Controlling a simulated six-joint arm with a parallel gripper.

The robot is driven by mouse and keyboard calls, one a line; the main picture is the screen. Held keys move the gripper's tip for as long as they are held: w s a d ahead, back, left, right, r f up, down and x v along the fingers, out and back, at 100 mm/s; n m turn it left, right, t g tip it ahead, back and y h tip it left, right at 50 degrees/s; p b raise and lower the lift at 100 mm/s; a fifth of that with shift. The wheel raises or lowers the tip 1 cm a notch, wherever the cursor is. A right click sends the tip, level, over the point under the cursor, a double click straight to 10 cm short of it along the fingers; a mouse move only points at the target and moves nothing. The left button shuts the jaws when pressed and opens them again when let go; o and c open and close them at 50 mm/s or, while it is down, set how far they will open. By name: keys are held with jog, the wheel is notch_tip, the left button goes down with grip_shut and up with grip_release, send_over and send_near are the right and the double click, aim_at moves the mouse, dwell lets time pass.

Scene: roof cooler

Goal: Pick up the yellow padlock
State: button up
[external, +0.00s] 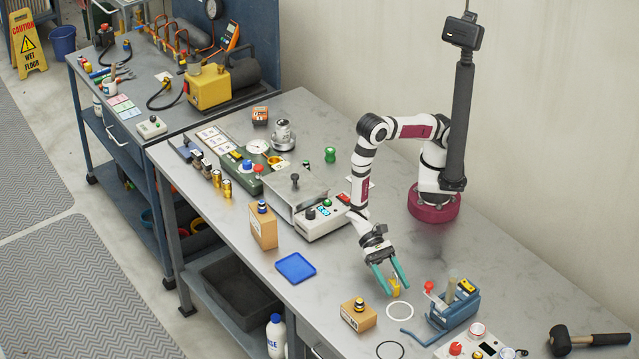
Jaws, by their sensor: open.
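The small yellow padlock (395,287) is on the grey table, just right of the middle of the external view. My gripper (391,284) has teal fingers and points down at it. The fingers are open and spread, and the padlock shows between their tips. One fingertip partly overlaps the padlock's outline. I cannot tell whether either finger touches it.
A cardboard box (357,315) with a small item on top stands left of the gripper. A white ring (399,311) lies in front.

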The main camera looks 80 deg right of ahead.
grip_shut()
jog(key=shift+r, duration=0.1)
dwell(0.4)
